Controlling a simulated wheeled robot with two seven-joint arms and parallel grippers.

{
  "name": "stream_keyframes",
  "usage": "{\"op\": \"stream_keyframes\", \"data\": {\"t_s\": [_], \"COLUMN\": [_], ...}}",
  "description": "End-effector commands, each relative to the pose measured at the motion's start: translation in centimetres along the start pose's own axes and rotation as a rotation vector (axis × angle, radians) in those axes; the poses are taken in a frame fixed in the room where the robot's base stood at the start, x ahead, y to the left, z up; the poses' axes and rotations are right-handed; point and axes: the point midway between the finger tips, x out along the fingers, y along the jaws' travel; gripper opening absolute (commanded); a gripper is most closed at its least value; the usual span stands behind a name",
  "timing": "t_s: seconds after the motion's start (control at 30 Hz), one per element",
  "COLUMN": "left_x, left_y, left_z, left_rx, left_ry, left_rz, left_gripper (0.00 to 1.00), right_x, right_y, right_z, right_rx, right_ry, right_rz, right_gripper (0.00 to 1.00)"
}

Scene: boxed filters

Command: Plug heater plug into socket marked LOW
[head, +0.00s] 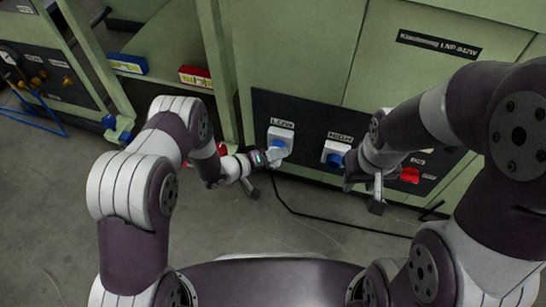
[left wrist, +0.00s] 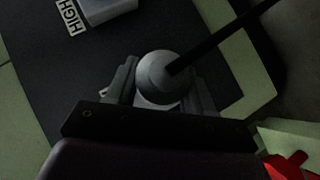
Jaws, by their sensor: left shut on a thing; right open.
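My left gripper (head: 266,158) is shut on the heater plug (head: 279,154), a pale grey plug at the lower edge of the left socket (head: 281,136). The plug shows in the left wrist view (left wrist: 158,76) as a rounded grey body between the fingers, with a black cable leaving it. I cannot tell whether its pins are in the socket. The small label above the left socket is hard to read. The other white socket (head: 336,152) stands to its right; a socket marked HIGH (left wrist: 104,8) shows in the left wrist view. My right gripper (head: 362,193) is open and empty, just below and right of the right socket.
Both sockets sit on a dark panel (head: 308,114) low on a green cabinet (head: 285,50). A red part (head: 410,175) is at the panel's right. The black cable (head: 335,222) runs over the floor. Blue (head: 128,64) and red (head: 195,76) boxes lie on a shelf at left.

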Motion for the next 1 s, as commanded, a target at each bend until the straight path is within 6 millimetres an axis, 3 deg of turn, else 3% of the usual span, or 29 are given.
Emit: {"op": "stream_keyframes", "data": {"t_s": [0.37,0.4,0.5,0.8,1.0], "left_x": [0.0,0.0,0.0,-0.3,-4.1], "left_y": [0.0,0.1,0.0,0.1,0.6], "left_z": [-0.1,-0.1,-0.1,-0.1,-0.5], "left_rx": [0.001,0.001,0.001,-0.001,-0.005], "left_ry": [0.003,0.003,0.003,0.001,0.004], "left_rz": [0.001,0.001,0.001,-0.001,-0.003], "left_gripper": [0.19,0.56,0.82,0.82,0.82], "right_x": [-0.3,-0.3,-0.3,-0.6,-3.3], "right_y": [0.0,0.0,0.0,0.0,0.0], "right_z": [0.0,0.0,0.0,-0.1,-0.4], "right_rx": [0.0,0.0,0.0,0.0,0.0], "right_ry": [0.0,0.0,0.0,0.0,0.0], "right_rz": [0.0,0.0,0.0,0.0,0.0], "right_gripper": [0.4,0.4,0.4,0.4,0.4]}}
